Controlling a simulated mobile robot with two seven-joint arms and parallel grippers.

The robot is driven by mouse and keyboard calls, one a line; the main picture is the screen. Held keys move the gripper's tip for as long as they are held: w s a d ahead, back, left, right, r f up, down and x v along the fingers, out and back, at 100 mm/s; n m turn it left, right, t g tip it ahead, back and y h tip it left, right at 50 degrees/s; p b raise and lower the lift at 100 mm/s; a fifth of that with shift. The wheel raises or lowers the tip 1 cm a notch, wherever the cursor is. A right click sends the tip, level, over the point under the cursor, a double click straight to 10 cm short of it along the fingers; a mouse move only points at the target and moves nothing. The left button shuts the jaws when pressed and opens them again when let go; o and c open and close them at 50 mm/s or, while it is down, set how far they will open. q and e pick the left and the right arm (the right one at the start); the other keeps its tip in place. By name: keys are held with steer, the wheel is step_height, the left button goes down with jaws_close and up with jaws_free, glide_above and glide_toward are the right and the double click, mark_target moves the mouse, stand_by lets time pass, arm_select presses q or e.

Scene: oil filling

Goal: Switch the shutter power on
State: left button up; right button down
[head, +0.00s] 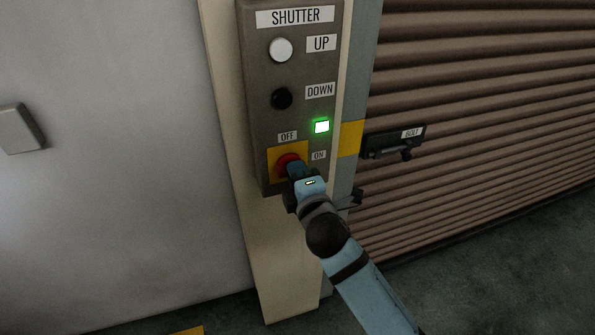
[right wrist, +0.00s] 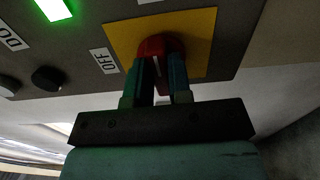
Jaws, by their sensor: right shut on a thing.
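The shutter control panel (head: 259,112) is a grey-brown box on a cream post. Its red power switch (head: 283,160) sits on a yellow plate (head: 273,156) between the OFF and ON labels. A square lamp (head: 321,126) above the ON label glows green. My right gripper (head: 291,167) is shut on the red switch and covers part of it. In the right wrist view the red switch (right wrist: 160,46) is between the two fingers (right wrist: 160,78). The exact angle of the switch is hard to tell behind the fingers. My left gripper is not in view.
A white UP button (head: 281,49) and a black DOWN button (head: 281,98) are above the switch. A brown ribbed shutter (head: 480,110) with a black bolt (head: 393,143) is to the right. A grey box (head: 20,128) is on the left wall.

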steer(key=shift+m, duration=0.3)
steer(key=c, duration=1)
jaws_free()
steer(key=shift+c, duration=0.2)
steer(key=b+v, duration=0.1)
steer(key=v, duration=1.3)
steer(key=shift+w, duration=0.1)
